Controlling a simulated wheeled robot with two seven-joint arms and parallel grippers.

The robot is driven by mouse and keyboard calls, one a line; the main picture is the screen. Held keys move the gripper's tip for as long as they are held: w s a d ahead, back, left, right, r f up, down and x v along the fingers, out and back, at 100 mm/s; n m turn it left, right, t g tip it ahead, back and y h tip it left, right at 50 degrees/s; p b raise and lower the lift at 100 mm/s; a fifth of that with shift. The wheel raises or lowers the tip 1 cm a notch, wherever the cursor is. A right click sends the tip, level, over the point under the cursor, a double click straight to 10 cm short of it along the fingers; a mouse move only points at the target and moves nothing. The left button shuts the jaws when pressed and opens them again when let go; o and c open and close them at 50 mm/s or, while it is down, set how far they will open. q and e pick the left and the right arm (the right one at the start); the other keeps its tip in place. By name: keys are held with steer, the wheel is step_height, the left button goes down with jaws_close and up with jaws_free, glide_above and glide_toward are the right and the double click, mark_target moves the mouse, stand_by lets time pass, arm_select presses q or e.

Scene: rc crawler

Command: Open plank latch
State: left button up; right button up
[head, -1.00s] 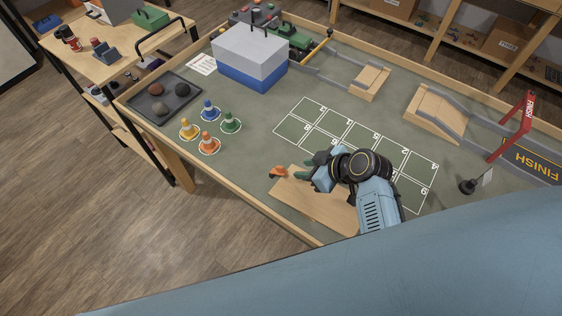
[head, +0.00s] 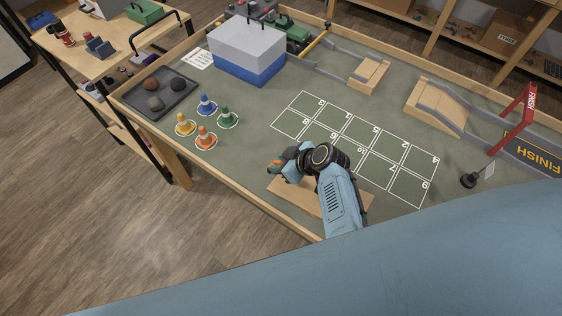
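The light wooden plank (head: 290,197) lies on the green table top at the table's near edge, partly under my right arm. A small orange piece (head: 272,171), which looks like its latch, shows at the plank's far left end, mostly hidden by my gripper. My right gripper (head: 276,165) is over that end, its dark green fingertips right at the orange piece. The hand hides the gap between the fingers, so I cannot tell whether they touch or grip it. My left gripper is not in view.
Several coloured cones (head: 206,136) stand left of the plank. A grey tray with rocks (head: 192,97) and a blue-and-white box (head: 247,68) sit farther back. A white-lined number grid (head: 391,160) lies behind my arm. A wooden ramp (head: 436,104) and red finish post (head: 515,118) stand right.

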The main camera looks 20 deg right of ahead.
jaws_close()
